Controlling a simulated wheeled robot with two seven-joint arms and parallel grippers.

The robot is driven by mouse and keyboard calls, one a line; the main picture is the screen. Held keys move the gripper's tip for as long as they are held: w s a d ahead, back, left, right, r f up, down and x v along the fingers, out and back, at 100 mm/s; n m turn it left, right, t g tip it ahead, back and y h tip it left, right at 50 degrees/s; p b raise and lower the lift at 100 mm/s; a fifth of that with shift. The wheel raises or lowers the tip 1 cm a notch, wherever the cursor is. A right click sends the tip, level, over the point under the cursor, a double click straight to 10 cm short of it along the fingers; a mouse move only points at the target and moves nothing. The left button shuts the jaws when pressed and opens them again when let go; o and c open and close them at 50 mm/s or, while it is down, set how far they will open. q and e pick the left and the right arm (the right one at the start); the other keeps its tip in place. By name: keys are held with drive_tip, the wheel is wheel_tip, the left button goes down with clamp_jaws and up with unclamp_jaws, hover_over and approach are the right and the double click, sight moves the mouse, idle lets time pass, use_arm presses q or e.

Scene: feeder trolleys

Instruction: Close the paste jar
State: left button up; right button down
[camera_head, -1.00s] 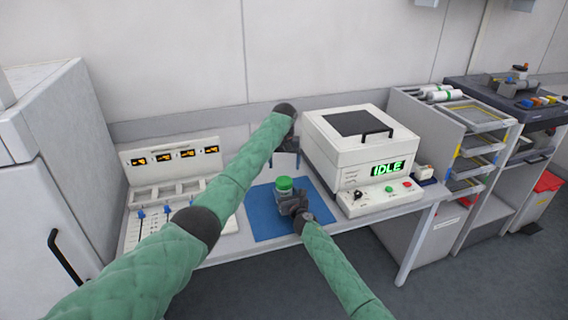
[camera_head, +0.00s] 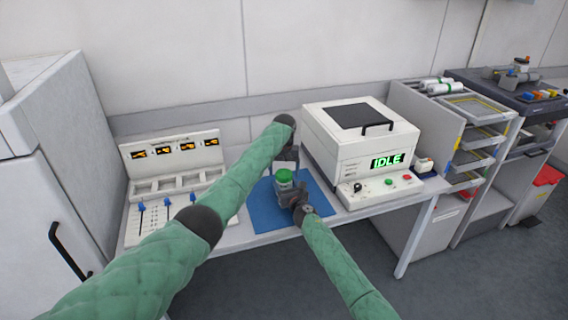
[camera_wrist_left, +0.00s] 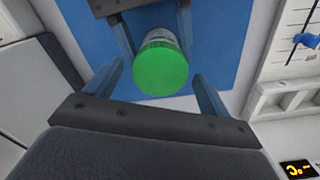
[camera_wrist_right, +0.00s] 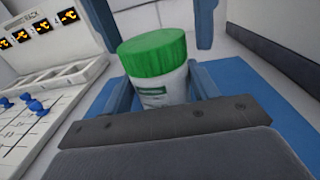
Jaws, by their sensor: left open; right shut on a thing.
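The paste jar (camera_wrist_right: 165,92) is a white jar with a label, and a green lid (camera_wrist_right: 153,52) sits on its top. In the head view the lid (camera_head: 284,175) shows over the blue mat. My right gripper (camera_head: 293,194) is shut on the jar's body, and its fingers flank the jar in the right wrist view (camera_wrist_right: 160,85). My left gripper (camera_wrist_left: 160,85) is open, one finger on each side of the green lid (camera_wrist_left: 160,70), with gaps between. In the head view the left arm's end is just behind the jar. How tightly the lid is seated cannot be told.
The blue mat (camera_head: 262,217) lies on the white bench. A white machine (camera_head: 345,150) reading IDLE stands close on the right. A panel with blue sliders and small displays (camera_head: 170,155) is on the left. Shelving (camera_head: 440,135) stands farther right.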

use_arm(q)
drive_tip(key=shift+f, duration=0.55)
drive_tip(key=shift+c, duration=0.4)
drive_tip(key=c, duration=1)
drive_tip(key=shift+o, duration=0.2)
drive_tip(key=o, duration=1.2)
wheel_tip(320, 180, up, 12)
